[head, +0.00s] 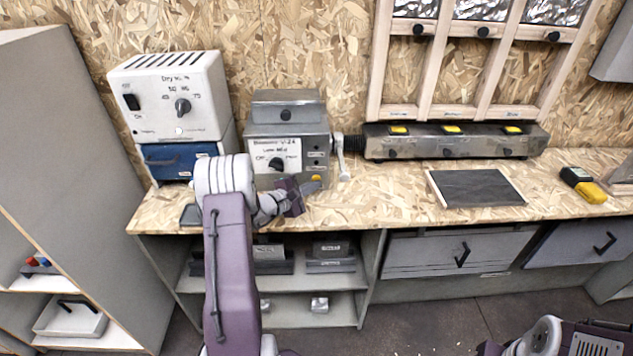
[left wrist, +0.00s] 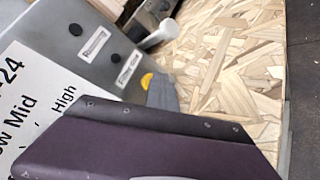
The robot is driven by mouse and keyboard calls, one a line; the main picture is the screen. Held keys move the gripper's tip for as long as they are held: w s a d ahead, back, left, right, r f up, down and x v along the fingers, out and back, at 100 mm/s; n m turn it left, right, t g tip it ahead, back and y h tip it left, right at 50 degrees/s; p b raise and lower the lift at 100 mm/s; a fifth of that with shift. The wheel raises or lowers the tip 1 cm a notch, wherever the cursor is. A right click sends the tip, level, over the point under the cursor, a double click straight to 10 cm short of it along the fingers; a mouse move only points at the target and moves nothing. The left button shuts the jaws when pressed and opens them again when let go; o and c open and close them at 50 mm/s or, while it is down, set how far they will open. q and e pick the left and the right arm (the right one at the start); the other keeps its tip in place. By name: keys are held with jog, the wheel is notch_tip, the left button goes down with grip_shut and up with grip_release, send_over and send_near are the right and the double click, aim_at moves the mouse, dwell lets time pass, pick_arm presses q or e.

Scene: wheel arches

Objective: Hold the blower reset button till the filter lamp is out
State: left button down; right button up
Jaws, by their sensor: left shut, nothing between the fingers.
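The blower (head: 288,138) is a grey metal box on the bench, with a dark Low/Mid/High knob and a column of small labelled fittings at its right. A round yellow fitting (head: 316,178) sits low on that panel; I cannot tell whether it is the reset button or the filter lamp, or if it is lit. My left gripper (head: 312,187) is shut and empty, its grey tip just below this fitting. In the left wrist view the tip (left wrist: 162,95) partly covers the yellow fitting (left wrist: 147,80); contact is unclear. Two dark round fittings (left wrist: 115,58) show beside labels.
A white and blue dryer unit (head: 170,100) stands left of the blower. A lever (head: 341,160) stands at the blower's right. A dark slab (head: 475,188) and a yellow meter (head: 583,185) lie farther right. Part of my right arm shows at the bottom right.

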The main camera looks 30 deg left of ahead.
pick_arm(q)
jog(key=shift+s+d+b, duration=0.4)
jog(key=shift+s+d, duration=0.05)
jog(key=shift+s, duration=0.3)
jog(key=shift+s+d+f, duration=0.1)
jog(key=shift+s, duration=0.15)
jog(key=s+d+b, duration=0.1)
jog(key=s, duration=0.2)
jog(key=shift+d+b, duration=0.4)
jog(key=shift+s+d, duration=0.3)
jog(key=shift+s, duration=0.15)
